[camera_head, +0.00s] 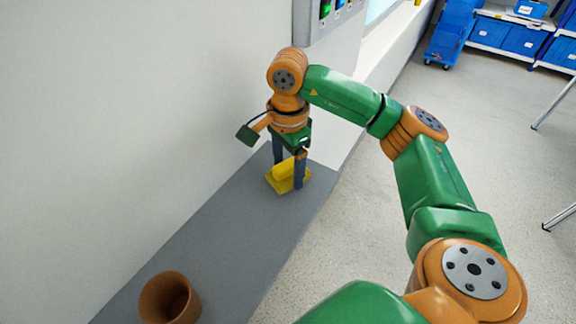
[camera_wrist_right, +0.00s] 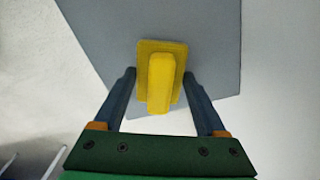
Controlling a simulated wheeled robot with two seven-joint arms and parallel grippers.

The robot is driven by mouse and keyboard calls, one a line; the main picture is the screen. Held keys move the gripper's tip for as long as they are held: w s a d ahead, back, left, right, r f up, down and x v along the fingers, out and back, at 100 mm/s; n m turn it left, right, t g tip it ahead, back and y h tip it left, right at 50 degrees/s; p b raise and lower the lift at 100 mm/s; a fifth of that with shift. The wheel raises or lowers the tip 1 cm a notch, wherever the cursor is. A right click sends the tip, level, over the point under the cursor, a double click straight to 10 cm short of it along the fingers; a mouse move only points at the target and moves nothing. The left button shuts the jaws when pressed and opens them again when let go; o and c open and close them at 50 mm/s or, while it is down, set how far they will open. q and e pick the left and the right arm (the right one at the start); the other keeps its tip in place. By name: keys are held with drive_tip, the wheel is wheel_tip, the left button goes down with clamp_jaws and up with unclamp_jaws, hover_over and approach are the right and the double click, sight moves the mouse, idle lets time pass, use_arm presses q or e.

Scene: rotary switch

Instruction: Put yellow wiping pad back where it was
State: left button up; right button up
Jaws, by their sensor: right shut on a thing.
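In the right wrist view the pad (camera_wrist_right: 175,60) sits between the two finger ends (camera_wrist_right: 160,75). My left gripper is not in view.
A brown round pot (camera_head: 168,298) stands on the near part of the shelf. A white wall runs along the left. A panel with coloured buttons (camera_head: 332,15) is above the far end. The shelf between pot and pad is clear.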

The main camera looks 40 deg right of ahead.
sight(288, 163)
drive_tip(key=shift+f, duration=0.1)
drive_tip(key=o, duration=1.2)
drive_tip(key=shift+w+a, duration=0.1)
drive_tip(key=shift+o, duration=0.2)
drive_tip(key=shift+r, duration=0.6)
wheel_tip(288, 163, up, 11)
drive_tip(key=p, duration=0.3)
